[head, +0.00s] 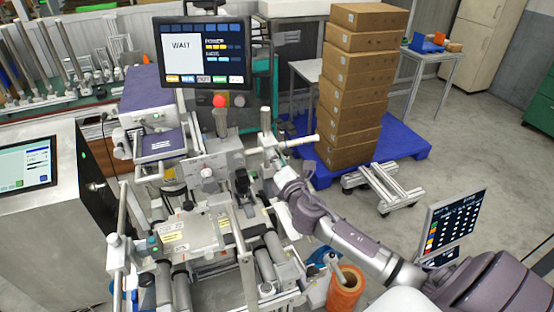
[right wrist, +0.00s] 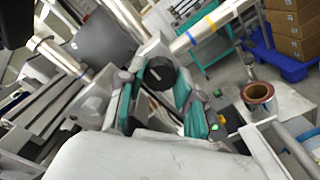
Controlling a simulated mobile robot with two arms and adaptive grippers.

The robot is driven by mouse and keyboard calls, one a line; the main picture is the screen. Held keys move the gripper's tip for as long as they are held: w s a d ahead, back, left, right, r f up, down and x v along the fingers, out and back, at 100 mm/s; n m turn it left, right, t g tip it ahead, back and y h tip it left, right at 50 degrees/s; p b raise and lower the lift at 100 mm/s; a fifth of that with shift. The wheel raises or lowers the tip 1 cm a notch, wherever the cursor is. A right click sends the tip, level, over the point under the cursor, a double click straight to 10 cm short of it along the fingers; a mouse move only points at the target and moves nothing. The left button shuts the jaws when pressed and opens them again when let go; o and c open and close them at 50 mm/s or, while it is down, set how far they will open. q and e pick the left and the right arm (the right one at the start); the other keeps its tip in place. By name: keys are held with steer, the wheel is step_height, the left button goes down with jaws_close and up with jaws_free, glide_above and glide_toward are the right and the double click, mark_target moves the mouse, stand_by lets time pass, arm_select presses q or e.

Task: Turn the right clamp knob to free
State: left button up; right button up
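The right clamp knob (right wrist: 160,74) is black and round with a pale mark on its face. In the right wrist view it sits on a grey metal block, between the tips of my right gripper (right wrist: 155,90). The teal-padded fingers stand apart on either side of the knob; I cannot tell whether they touch it. In the head view my right gripper (head: 266,183) reaches in from the right beside the middle of the machine, and the knob cannot be made out clearly there. My left gripper is not in view.
A screen (head: 202,52) reading WAIT stands above the machine, with a red button (head: 220,101) below it. Stacked boxes (head: 352,90) rest on a blue pallet (head: 408,143) behind.

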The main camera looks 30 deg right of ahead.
steer(key=o, duration=0.5)
steer(key=shift+c, duration=0.2)
steer(key=v, duration=1.2)
steer(key=shift+f, duration=0.1)
